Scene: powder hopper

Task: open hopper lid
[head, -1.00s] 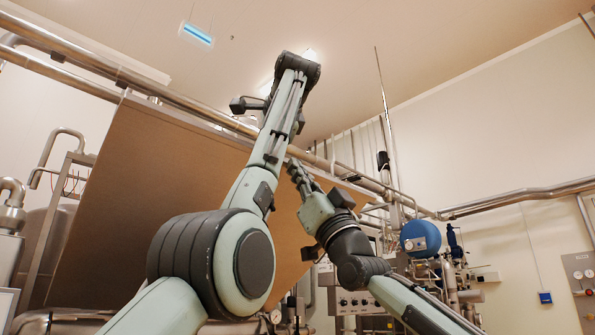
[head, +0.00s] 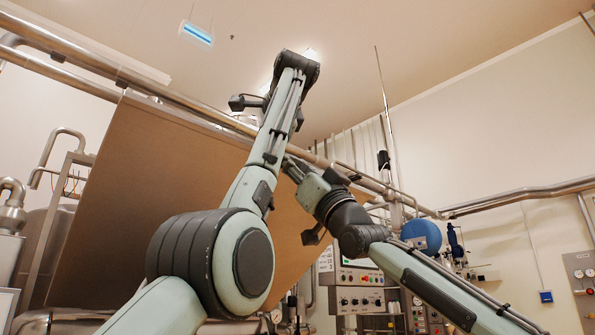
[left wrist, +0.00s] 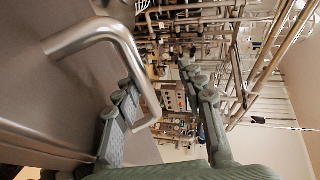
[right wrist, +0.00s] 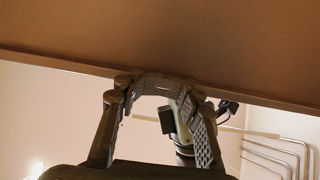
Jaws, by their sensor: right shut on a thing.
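The hopper lid (head: 125,200), a large brown-looking panel, stands steeply tilted behind my arms in the head view. Its underside and straight edge fill the top of the right wrist view (right wrist: 160,32). My right gripper (head: 292,168) is in front of the lid; in the right wrist view (right wrist: 155,84) its fingertips are at the lid's edge, shut on it. The contact is partly hidden. In the left wrist view a bent steel handle (left wrist: 125,45) stands out from a metal face. My left gripper (left wrist: 155,90) is open, its fingers apart, with the handle's lower end between them.
A control panel (head: 358,300) with buttons stands low right of the lid, near a blue round vessel (head: 420,236). Pipework stands at the left. The upper right wall area is clear.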

